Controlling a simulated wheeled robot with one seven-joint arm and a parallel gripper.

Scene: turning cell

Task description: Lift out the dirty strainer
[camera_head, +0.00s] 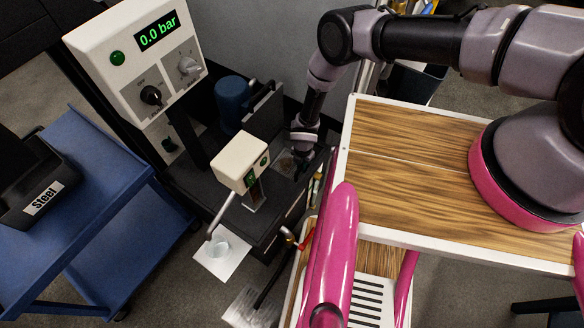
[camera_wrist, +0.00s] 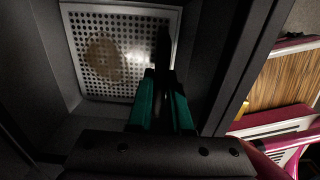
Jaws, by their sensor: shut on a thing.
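The dirty strainer (camera_wrist: 100,60) is a light perforated square plate with a brown stain, in the wrist view. My gripper (camera_wrist: 160,85) has teal fingers, close together at the strainer's near right part. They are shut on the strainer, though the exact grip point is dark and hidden. In the head view my gripper (camera_head: 301,155) reaches straight down into the recess. I cannot tell whether the plate is lifted off its seat.
Dark walls (camera_wrist: 235,70) rise close on the right of my gripper. A white control box (camera_head: 240,162) with a lever stands left of the recess. A panel (camera_head: 140,55) reads 0.0 bar.

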